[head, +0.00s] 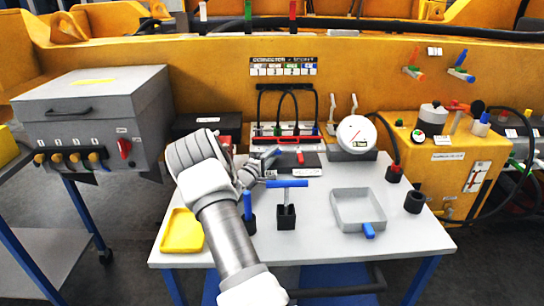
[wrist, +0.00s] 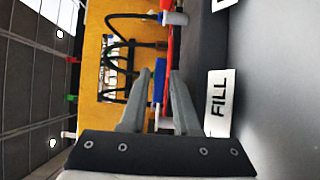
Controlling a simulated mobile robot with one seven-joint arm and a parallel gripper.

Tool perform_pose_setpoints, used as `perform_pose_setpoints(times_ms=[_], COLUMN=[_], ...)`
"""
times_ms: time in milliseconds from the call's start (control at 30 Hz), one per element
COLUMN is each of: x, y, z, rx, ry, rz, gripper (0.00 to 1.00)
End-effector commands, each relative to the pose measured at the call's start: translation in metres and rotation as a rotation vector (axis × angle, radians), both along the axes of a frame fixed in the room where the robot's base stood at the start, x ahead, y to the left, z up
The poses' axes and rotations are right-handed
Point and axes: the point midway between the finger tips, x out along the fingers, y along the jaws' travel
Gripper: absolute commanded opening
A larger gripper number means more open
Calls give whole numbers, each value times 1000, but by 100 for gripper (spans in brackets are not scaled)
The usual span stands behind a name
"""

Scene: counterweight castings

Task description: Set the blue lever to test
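The blue lever (wrist: 158,80) shows in the wrist view between the tips of my gripper (wrist: 162,76), with a gap beside it. In the head view its blue end (head: 276,152) is small and partly covered by my gripper (head: 270,161). A white label reading FILL (wrist: 217,103) lies beside the fingers; a second label is cut off at the top edge. I see no test mark that I can read.
A red lever (head: 300,157) sits on the box. Around it are a T-handled blue tool in a black block (head: 286,216), a grey tray (head: 343,213), a yellow tray (head: 182,240) and a round gauge (head: 356,134). The table front between the trays is partly clear.

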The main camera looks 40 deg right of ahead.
Motion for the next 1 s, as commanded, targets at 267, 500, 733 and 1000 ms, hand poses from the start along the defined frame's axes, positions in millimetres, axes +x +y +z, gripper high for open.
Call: perform_pose_setpoints(times_ms=[267,500,733,1000], x=[0,0,0,0], y=[0,0,0,1], z=[0,0,0,0], rx=[0,0,0,0], ry=[-1,-1,-1,-1], rz=[0,0,0,0], gripper=[0,0,0,0])
